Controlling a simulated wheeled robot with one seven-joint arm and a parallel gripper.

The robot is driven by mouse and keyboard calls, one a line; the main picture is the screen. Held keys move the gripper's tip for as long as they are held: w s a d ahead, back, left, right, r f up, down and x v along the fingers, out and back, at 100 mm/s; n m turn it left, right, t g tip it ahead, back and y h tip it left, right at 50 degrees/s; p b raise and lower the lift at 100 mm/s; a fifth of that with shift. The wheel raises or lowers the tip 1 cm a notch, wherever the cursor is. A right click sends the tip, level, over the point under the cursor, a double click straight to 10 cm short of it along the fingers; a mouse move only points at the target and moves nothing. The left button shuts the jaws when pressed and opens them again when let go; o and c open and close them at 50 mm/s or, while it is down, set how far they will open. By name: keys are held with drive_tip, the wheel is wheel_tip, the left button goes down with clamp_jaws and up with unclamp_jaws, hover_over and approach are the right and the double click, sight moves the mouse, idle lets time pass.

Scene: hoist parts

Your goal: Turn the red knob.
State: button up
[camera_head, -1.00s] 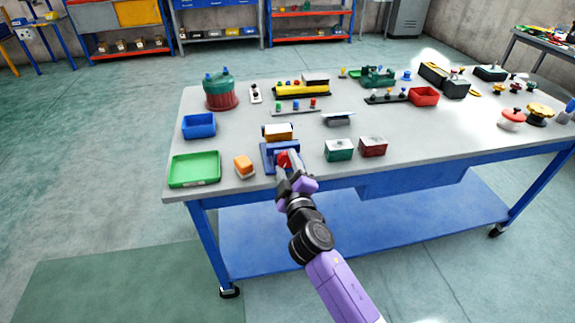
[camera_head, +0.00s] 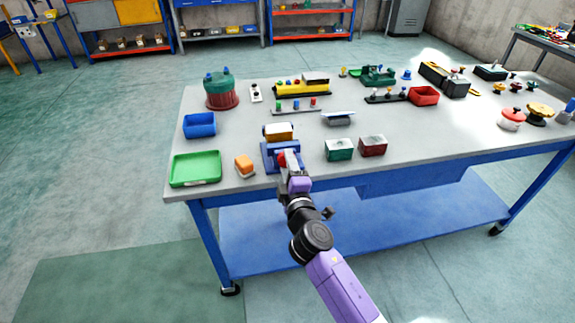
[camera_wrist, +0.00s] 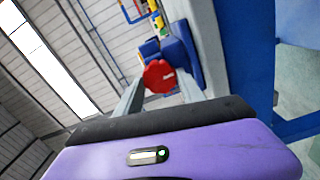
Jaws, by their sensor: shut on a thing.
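The red knob (camera_head: 282,159) is on the front of a blue block-like device (camera_head: 268,152) with an orange-and-white top, near the table's front edge. In the wrist view the red knob (camera_wrist: 159,77) sits between the two grey fingers, with the blue body behind it. My gripper (camera_head: 288,163) reaches the knob from the front and is shut on it; in the wrist view my gripper (camera_wrist: 160,85) has one finger on each side of the knob. The fingers partly hide the knob in the head view.
The front right of the table (camera_head: 440,140) is clear.

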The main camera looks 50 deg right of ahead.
drive_tip(key=o, duration=1.4)
drive_tip(key=shift+c, duration=0.2)
drive_tip(key=b+v, duration=0.1)
drive_tip(key=v, duration=0.7)
drive_tip(key=shift+b, duration=0.35)
drive_tip(key=shift+w, duration=0.1)
